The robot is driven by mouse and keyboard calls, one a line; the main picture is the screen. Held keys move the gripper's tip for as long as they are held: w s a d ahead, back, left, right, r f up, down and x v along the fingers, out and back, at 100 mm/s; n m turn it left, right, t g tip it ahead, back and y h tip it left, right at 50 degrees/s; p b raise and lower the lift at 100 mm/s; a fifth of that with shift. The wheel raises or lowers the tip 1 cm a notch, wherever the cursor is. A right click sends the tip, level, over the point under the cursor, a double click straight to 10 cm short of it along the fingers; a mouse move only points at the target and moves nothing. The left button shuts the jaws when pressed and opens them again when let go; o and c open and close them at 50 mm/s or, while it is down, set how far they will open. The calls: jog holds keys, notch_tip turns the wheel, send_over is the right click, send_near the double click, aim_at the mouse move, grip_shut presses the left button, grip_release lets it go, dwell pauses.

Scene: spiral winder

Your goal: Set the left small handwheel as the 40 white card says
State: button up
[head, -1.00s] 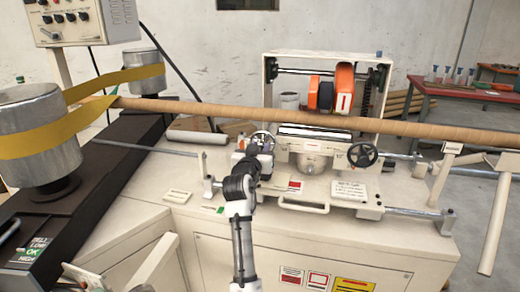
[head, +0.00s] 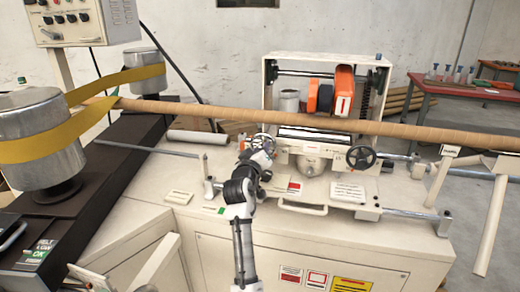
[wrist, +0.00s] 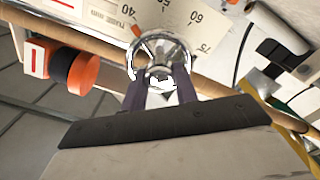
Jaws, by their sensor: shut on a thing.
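The left small handwheel (wrist: 163,45) is a bright metal wheel in the wrist view. My gripper (wrist: 161,84) is shut on the handwheel, its two dark fingers at the near side of the wheel. Behind the wheel, a white dial face shows 40, 60 and 75; a small orange mark (wrist: 137,31) shows beside the wheel's rim. In the head view my gripper (head: 262,141) is at the left end of the carriage and mostly hides the wheel. White cards lie on the machine, one at the right (head: 348,190) and one at the left (head: 179,198); their writing is too small to read.
A black handwheel (head: 361,158) sits to the right on the carriage. A long brown tube (head: 420,132) crosses just behind my gripper. An orange and black roller (wrist: 75,70) shows in the wrist view. A yellow belt (head: 100,130) runs around metal drums at the left.

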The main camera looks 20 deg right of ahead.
jog(key=shift+n, duration=0.5)
jog(key=o, duration=1)
jog(key=shift+c, duration=0.2)
jog(key=b+v, duration=0.3)
jog(key=v, duration=1)
jog(key=shift+s+a, duration=0.25)
jog(key=shift+s, duration=0.1)
